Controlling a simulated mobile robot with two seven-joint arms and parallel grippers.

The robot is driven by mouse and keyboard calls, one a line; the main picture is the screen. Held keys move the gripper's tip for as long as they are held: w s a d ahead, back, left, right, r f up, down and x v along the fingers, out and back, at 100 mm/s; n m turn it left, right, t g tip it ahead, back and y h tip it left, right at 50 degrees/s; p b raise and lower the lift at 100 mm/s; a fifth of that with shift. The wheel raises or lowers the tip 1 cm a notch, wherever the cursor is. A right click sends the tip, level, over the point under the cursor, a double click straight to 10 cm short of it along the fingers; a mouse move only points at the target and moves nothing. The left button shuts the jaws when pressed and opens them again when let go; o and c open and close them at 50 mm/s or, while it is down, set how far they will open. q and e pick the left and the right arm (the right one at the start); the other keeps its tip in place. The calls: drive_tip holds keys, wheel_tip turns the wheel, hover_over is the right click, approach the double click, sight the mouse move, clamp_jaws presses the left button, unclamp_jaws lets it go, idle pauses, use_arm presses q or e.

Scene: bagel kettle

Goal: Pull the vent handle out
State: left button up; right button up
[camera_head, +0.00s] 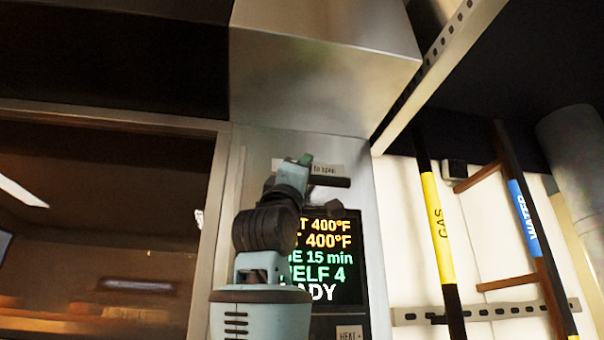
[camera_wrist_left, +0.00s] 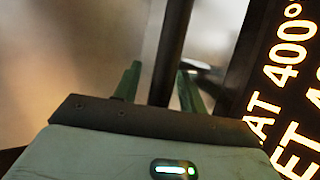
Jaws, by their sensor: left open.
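The vent handle (camera_head: 331,181) is a dark bar on the steel panel, just under a small label and above the lit display. My left gripper (camera_head: 303,163) is up at the handle's left part and hides some of it. In the left wrist view the dark handle bar (camera_wrist_left: 173,45) runs between the two green fingers of my open left gripper (camera_wrist_left: 159,84). Whether a finger touches the bar I cannot tell. My right gripper is not in view.
The lit display (camera_head: 335,260) is directly below the handle, partly behind my left arm. A steel hood (camera_head: 320,80) juts out above. An oven window (camera_head: 100,230) is at the left. Yellow gas (camera_head: 438,228) and blue water (camera_head: 524,218) pipes stand at the right.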

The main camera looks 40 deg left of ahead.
use_arm(q)
clamp_jaws()
drive_tip(key=shift+d, duration=0.15)
drive_tip(key=s+d, duration=0.4)
drive_tip(key=d, duration=0.1)
drive_tip(key=shift+d, duration=0.2)
unclamp_jaws()
drive_tip(key=shift+s+d, duration=0.1)
drive_tip(key=shift+s, duration=0.2)
drive_tip(key=shift+f, duration=0.1)
